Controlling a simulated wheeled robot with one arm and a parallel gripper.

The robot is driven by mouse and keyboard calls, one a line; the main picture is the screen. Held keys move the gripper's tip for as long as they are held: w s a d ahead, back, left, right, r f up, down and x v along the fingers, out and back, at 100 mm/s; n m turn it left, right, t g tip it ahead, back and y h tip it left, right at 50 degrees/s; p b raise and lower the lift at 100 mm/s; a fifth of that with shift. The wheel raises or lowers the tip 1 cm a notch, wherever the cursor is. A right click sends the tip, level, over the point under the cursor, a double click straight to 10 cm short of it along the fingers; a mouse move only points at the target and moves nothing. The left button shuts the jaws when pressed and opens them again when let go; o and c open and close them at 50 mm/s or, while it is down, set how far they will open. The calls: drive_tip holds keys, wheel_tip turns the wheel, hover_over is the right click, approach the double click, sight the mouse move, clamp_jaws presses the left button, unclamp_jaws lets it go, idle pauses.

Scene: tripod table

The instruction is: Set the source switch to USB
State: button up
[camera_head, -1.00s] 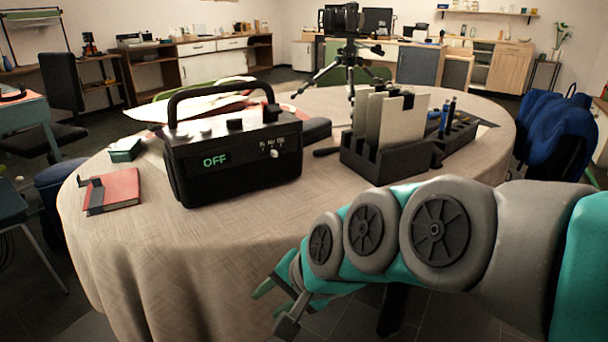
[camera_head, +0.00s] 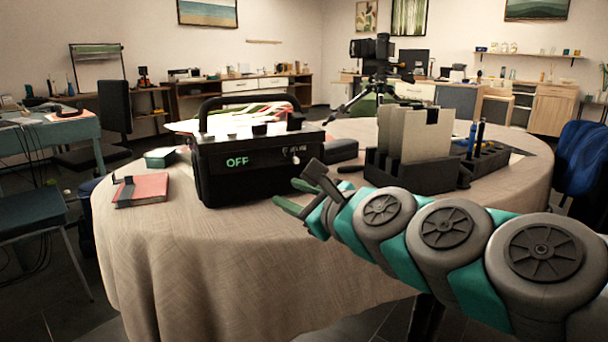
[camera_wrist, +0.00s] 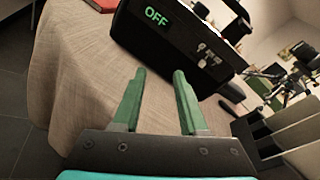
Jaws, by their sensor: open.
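The black radio-like box (camera_head: 222,181) with a carry handle stands on the round table. Its front display (camera_head: 237,161) reads OFF in green. Small switch markings and a light knob (camera_head: 295,158) sit on the right of its front; the lettering is too small to read. In the wrist view the box (camera_wrist: 150,40) is tilted at the top, with the switch area (camera_wrist: 207,54) right of the display. My gripper (camera_head: 288,194) is in front of the box's lower right front, apart from it. In the wrist view its green fingers (camera_wrist: 158,75) are spread and empty, below the switch area.
A red book (camera_head: 141,190) and a small green box (camera_head: 160,157) lie left of the black box. A dark file rack (camera_head: 410,176) and a pen holder (camera_head: 485,160) stand to its right. Bare tablecloth (camera_head: 200,245) lies in front.

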sight(297, 160)
drive_tip(key=w+d+m+t, duration=0.1)
drive_tip(key=m, duration=0.1)
drive_tip(key=w+d+r+m+t+h+b, duration=0.1)
drive_tip(key=m, duration=0.2)
drive_tip(key=w+d+r+m+t, duration=0.1)
drive_tip(key=d+m, duration=0.1)
drive_tip(key=shift+w+d+m+h+b, duration=0.1)
drive_tip(key=shift+w+m+h+b, duration=0.2)
drive_tip(key=shift+w+m, duration=0.1)
drive_tip(key=shift+x, duration=3.8)
drive_tip(key=shift+r, duration=0.1)
clamp_jaws()
